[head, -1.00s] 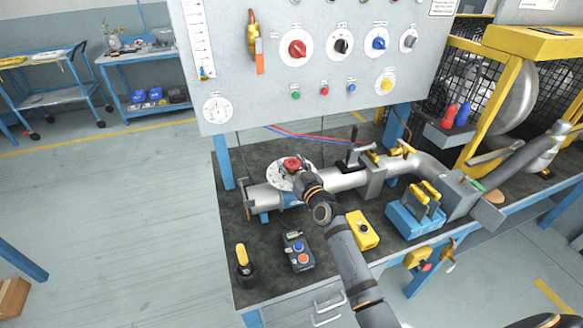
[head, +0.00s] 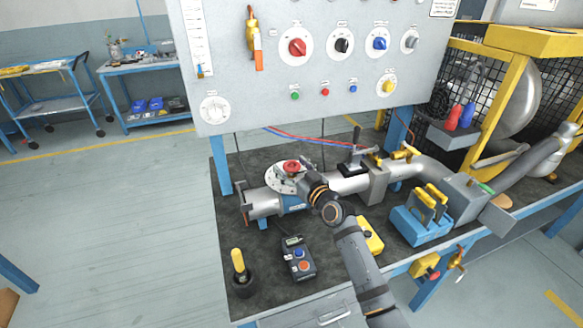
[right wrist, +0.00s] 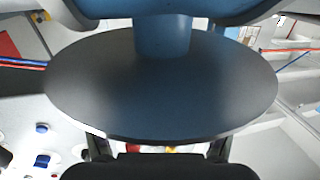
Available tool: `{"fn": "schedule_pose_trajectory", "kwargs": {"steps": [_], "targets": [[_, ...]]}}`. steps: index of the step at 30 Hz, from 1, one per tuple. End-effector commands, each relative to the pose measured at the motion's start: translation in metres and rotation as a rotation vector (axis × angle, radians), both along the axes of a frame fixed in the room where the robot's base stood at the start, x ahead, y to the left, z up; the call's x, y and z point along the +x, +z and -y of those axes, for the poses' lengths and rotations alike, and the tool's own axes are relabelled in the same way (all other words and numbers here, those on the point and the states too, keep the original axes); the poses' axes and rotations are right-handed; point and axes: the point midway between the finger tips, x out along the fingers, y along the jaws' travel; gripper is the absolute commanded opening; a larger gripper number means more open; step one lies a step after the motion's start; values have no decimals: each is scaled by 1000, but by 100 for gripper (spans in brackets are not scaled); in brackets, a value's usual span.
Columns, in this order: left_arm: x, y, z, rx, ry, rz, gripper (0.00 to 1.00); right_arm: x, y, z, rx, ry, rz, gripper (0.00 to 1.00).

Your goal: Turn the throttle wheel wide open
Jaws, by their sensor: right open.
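The throttle wheel appears to be the small red wheel (head: 291,167) above a round pale dial plate (head: 279,184) on the silver pipe. In the right wrist view the plate's dark underside (right wrist: 160,90) fills the middle on a blue stem (right wrist: 161,38). A sliver of red (right wrist: 146,149) shows past its edge between my fingers. My right gripper (head: 302,177) is open at the right side of the wheel and covers part of the plate. I cannot tell whether its fingers touch the wheel. My left gripper is not in view.
A grey panel (head: 330,80) with knobs stands behind the bench. A yellow-topped black holder (head: 241,272), a control box (head: 299,258), a yellow box (head: 370,237) and a blue block (head: 418,226) stand in front of the pipe. Bare bench top (head: 265,240) lies left of the control box.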

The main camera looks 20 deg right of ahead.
Motion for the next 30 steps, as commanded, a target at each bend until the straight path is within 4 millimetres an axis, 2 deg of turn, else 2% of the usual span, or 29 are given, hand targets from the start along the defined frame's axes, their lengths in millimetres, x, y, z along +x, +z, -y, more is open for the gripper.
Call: {"fn": "schedule_pose_trajectory", "kwargs": {"steps": [4, 7, 15, 21, 30], "targets": [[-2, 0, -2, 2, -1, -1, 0, -2, -1, 1, 0, 0, -1, 75], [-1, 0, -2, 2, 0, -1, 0, -14, -2, 4, -3, -1, -1, 75], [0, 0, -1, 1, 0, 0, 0, -77, -2, 20, -8, 0, -3, 75], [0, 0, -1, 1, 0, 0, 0, -109, -2, 28, -5, -1, -2, 75], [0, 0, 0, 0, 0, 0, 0, -117, 0, 29, 0, 1, 1, 75]]}}
